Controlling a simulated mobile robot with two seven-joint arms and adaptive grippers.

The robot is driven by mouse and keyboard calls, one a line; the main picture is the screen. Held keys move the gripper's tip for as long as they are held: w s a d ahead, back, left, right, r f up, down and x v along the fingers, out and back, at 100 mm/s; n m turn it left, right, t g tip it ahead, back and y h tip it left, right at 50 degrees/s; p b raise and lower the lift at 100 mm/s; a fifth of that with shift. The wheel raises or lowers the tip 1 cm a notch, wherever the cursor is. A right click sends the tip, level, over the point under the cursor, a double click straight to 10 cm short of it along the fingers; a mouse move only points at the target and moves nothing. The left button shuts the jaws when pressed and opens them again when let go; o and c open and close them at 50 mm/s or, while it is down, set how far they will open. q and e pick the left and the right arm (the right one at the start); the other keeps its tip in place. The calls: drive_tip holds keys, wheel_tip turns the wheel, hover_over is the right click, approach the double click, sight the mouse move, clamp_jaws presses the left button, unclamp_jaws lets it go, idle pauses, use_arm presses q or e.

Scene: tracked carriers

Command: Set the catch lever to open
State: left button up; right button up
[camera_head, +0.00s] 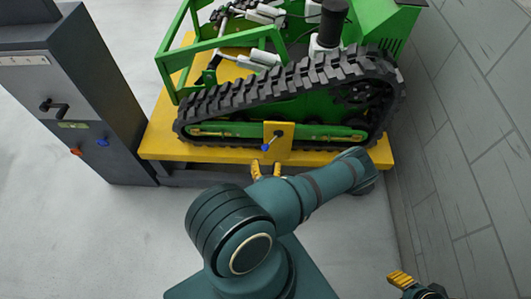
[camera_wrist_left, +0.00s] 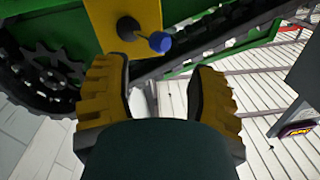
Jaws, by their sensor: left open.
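The catch lever (camera_head: 271,141) is a short dark lever with a blue knob on a yellow plate (camera_head: 283,129) on the side of the green tracked carrier. In the head view its knob points down and left from the pivot. In the left wrist view the blue knob (camera_wrist_left: 160,42) lies to the right of the pivot and slightly lower. My left gripper (camera_head: 266,170) is open and empty, just below the plate and apart from the lever. Its two yellow-padded fingers (camera_wrist_left: 160,95) show in the left wrist view. My right gripper (camera_head: 403,281) is only partly in view at the lower right.
The carrier (camera_head: 225,128) stands on a yellow platform (camera_head: 160,150). A grey block wall (camera_head: 470,130) closes the right side. Floor at lower left is clear.

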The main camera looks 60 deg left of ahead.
use_arm(q)
drive_tip(key=shift+v, duration=2)
drive_tip(key=w+d+f+g+h, duration=0.1)
drive_tip(key=w+d+g+h, duration=0.3)
drive_tip(key=d, duration=0.3)
drive_tip(key=w+d+f+g+h, duration=0.2)
drive_tip(key=w+d+h, duration=0.2)
drive_tip(key=d+h, duration=0.3)
drive_tip(key=d+r+m+g+h, duration=0.1)
drive_tip(key=d+r+m+h, duration=0.6)
drive_tip(key=d+r, duration=0.7)
drive_tip(key=d+h, duration=0.1)
drive_tip(key=d, duration=0.2)
drive_tip(key=shift+g, duration=0.3)
drive_tip(key=shift+d+f, duration=0.1)
drive_tip(key=shift+c, duration=0.9)
